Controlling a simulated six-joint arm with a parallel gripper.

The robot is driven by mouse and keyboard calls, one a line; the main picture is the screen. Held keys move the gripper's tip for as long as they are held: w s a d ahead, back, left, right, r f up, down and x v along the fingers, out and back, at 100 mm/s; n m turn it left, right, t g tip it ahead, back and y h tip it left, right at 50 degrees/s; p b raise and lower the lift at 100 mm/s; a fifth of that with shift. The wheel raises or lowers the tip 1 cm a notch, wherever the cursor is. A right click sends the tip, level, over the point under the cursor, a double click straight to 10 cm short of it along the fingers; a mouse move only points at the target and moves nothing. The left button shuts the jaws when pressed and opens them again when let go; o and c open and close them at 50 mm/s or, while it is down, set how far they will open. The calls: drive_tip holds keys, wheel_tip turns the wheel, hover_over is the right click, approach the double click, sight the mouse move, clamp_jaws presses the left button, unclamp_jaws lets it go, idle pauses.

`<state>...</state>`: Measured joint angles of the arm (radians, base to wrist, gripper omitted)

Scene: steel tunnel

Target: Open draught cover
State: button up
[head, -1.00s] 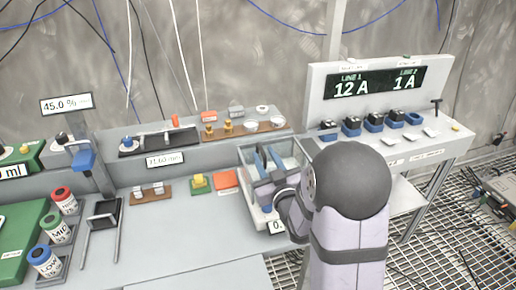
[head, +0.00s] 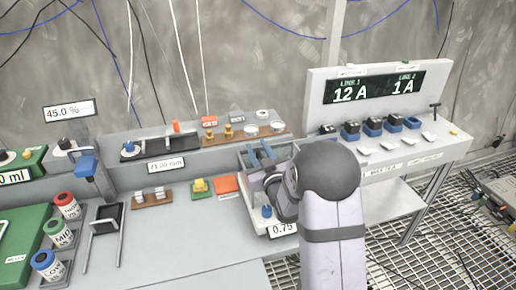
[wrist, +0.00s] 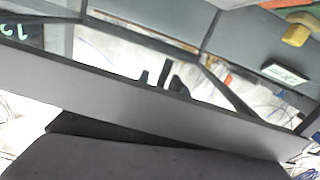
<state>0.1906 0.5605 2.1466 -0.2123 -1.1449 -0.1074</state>
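The draught cover (head: 243,160) is a clear box with pale edges on the balance at the right end of the bench in the head view. I see nothing held in that gap. The gripper and arm hide much of the cover's right side. In the wrist view, a long grey bar (wrist: 150,105) and framed panes cross close in front of the camera. Whether the fingers touch the cover is unclear.
The balance display (head: 283,229) and a blue knob (head: 266,211) sit at the front. An orange block (head: 226,184) and a yellow part on a green block (head: 201,187) stand close to the left. A wooden rack (head: 245,132) is behind. The bench's front middle is clear.

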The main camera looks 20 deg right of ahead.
clamp_jaws()
drive_tip(key=d+b, duration=0.2)
drive_tip(key=d, duration=1.5)
drive_tip(key=shift+d+b, duration=0.25)
drive_tip(key=shift+b, duration=0.05)
unclamp_jaws()
drive_tip(key=shift+s, duration=0.1)
drive_tip(key=s+b, duration=0.1)
drive_tip(key=s, duration=0.6)
